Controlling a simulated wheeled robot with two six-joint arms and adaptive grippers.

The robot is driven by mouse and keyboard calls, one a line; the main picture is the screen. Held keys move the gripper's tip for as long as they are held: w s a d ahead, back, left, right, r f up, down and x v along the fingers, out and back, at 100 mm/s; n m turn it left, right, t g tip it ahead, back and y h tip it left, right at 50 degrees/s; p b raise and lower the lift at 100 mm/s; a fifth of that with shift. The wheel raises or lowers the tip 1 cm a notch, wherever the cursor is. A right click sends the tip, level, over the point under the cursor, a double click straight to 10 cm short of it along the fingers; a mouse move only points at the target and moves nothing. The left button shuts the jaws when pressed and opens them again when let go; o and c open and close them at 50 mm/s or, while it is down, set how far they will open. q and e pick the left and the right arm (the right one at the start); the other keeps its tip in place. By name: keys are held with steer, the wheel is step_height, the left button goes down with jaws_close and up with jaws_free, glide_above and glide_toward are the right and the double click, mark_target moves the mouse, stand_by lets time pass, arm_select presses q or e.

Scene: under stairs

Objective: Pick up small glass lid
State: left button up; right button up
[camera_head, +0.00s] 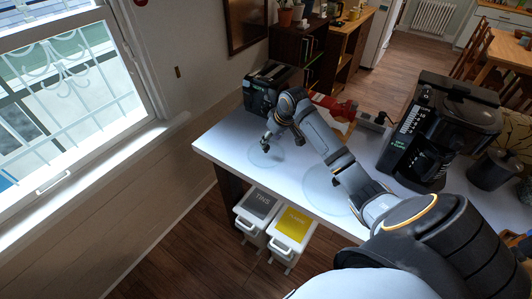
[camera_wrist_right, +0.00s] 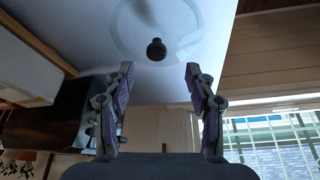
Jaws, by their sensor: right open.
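The small glass lid (camera_head: 258,158) lies flat on the white counter near its left end, a faint clear disc. In the right wrist view its clear rim (camera_wrist_right: 122,38) and dark round knob (camera_wrist_right: 156,50) show. The knob lies just beyond the fingertips, in line with the gap between them. My right gripper (camera_head: 267,144) is just above this lid in the head view. In the wrist view it (camera_wrist_right: 159,72) is open, with nothing between its fingers. A larger clear disc, seemingly another glass lid (camera_head: 318,194), lies partly hidden under my right arm. My left gripper is out of view.
The white counter (camera_head: 222,147) has bare room around the small lid. A black toaster (camera_head: 260,93) stands behind it, and a red object (camera_head: 345,108) lies near the back edge. A black coffee machine (camera_head: 425,130) stands to the right. Two bins (camera_head: 257,206) (camera_head: 291,232) are below the front edge.

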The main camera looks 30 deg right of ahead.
mark_target(267, 147)
steer(key=x, duration=0.2)
steer(key=shift+w+f, duration=0.2)
steer(key=shift+f, duration=0.15)
steer(key=p+x, duration=0.2)
steer(key=x, duration=0.3)
steer(key=shift+w+d, duration=0.2)
steer(key=shift+s, duration=0.1)
jaws_close()
